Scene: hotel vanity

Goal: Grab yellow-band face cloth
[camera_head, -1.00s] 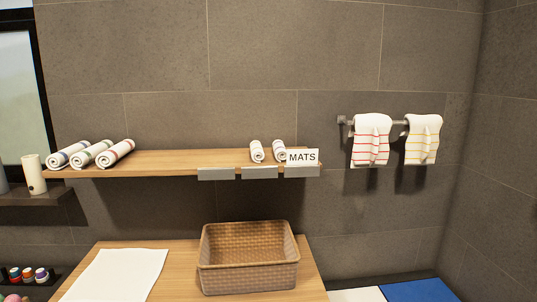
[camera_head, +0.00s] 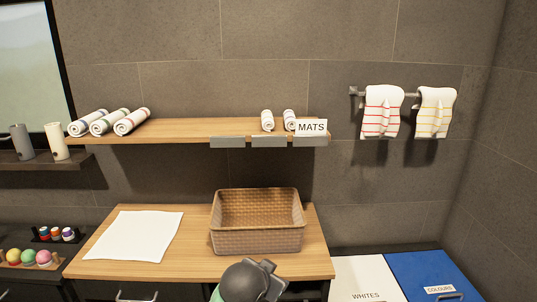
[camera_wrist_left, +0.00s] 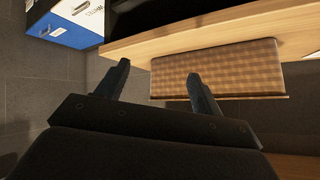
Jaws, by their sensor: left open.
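A white cloth with yellow bands (camera_head: 434,112) hangs over the right part of a wall rail. A white cloth with red bands (camera_head: 381,112) hangs beside it on the left. My left gripper (camera_wrist_left: 158,74) is open in the left wrist view, its two dark fingers apart with nothing between them. Its fingers show in front of the wicker basket (camera_wrist_left: 222,68) and table edge, well away from the hanging cloths. A dark rounded part of my own body shows at the bottom of the head view. My right gripper is not in view.
The wicker basket (camera_head: 257,240) and a white mat (camera_head: 134,237) lie on the wooden table (camera_head: 187,228). Above is a shelf (camera_head: 190,128) with rolled towels and a MATS sign (camera_head: 311,127). White and blue bins (camera_head: 420,268) stand below the rail.

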